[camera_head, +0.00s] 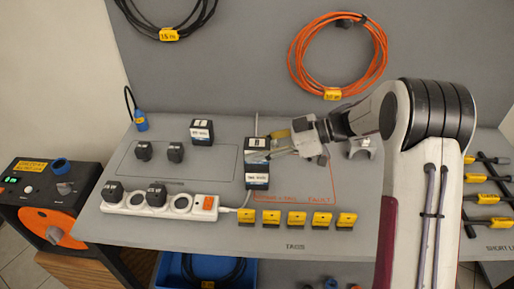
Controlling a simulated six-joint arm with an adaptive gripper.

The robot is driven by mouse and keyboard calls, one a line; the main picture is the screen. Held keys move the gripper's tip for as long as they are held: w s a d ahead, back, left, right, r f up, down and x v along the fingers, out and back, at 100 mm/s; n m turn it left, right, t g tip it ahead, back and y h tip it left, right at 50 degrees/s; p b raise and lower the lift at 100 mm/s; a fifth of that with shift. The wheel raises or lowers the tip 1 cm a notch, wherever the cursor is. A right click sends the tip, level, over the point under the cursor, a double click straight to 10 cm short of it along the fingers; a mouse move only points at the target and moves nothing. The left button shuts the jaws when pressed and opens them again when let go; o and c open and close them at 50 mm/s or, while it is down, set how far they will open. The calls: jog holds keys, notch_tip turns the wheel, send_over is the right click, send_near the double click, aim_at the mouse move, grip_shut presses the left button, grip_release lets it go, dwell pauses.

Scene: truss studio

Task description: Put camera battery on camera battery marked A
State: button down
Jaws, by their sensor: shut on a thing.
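My gripper (268,150) reaches in from the right and is shut on a dark camera battery (256,143) with a pale label on its top. Directly below it in the picture is another dark camera battery (257,184) with a white front label. The two look stacked or nearly so; I cannot tell whether they touch. A third dark battery (201,138) with white labels stands upright on the grey board to the left. The label lettering is too small to read, so I cannot tell which is marked A.
A white power strip (205,209) with black plugs lies to the left front. Yellow-and-black clips (297,218) line the front edge. Two black plugs (143,151) sit inside an outlined area. An orange cable coil (328,93) hangs behind. A grey bracket (359,148) stands right of my gripper.

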jog(key=c, duration=1.4)
grip_release()
jog(key=shift+f, duration=0.1)
jog(key=shift+v, duration=6.05)
